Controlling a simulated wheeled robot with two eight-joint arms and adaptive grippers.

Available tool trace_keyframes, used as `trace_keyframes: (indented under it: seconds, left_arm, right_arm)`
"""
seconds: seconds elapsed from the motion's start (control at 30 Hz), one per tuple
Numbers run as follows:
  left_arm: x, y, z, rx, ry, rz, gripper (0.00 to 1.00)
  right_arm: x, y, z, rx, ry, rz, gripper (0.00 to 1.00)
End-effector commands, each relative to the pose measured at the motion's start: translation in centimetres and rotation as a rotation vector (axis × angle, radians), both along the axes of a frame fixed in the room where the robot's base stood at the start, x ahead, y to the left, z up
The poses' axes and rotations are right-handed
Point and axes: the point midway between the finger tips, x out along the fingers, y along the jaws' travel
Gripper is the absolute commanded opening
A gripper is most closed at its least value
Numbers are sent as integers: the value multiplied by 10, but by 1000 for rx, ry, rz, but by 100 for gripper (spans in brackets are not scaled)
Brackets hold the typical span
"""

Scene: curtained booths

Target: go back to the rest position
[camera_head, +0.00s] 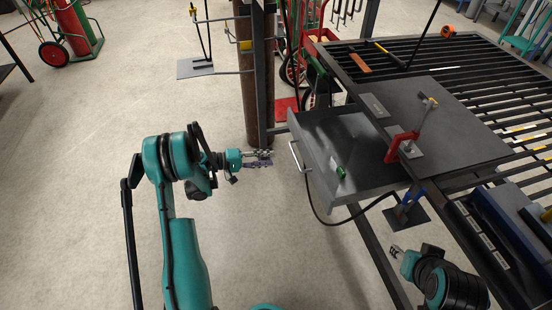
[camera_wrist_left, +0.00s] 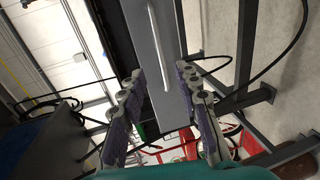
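My left gripper (camera_head: 258,159) is stretched out over the floor, to the left of a pulled-out metal drawer (camera_head: 322,140). Its purple-padded fingers stand apart in the left wrist view (camera_wrist_left: 158,82), with nothing between them. The drawer's pale bar handle (camera_head: 294,157) is a short gap to the right of the fingertips; the handle also shows beyond them in the wrist view (camera_wrist_left: 160,45). My right gripper (camera_head: 396,252) is low at the right, beside the table frame; it is too small to tell its finger state.
A small green object (camera_head: 341,172) lies in the drawer. A brown post (camera_head: 257,90) stands behind my left gripper.

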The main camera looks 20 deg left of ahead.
Motion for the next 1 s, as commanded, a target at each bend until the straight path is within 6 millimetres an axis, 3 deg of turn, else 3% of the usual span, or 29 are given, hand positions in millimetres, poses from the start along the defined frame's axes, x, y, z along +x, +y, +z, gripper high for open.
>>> trace_keyframes:
  seconds: [0.6,0.83,1.0]
  left_arm:
    - [-1,-1,4,10,5,-1,32]
    - [0,-36,49,160,73,-10,32]
    - [-20,-72,89,351,128,-18,32]
  right_arm:
    - [0,0,0,0,0,0,40]
    - [0,0,0,0,0,0,40]
    - [0,0,0,0,0,0,40]
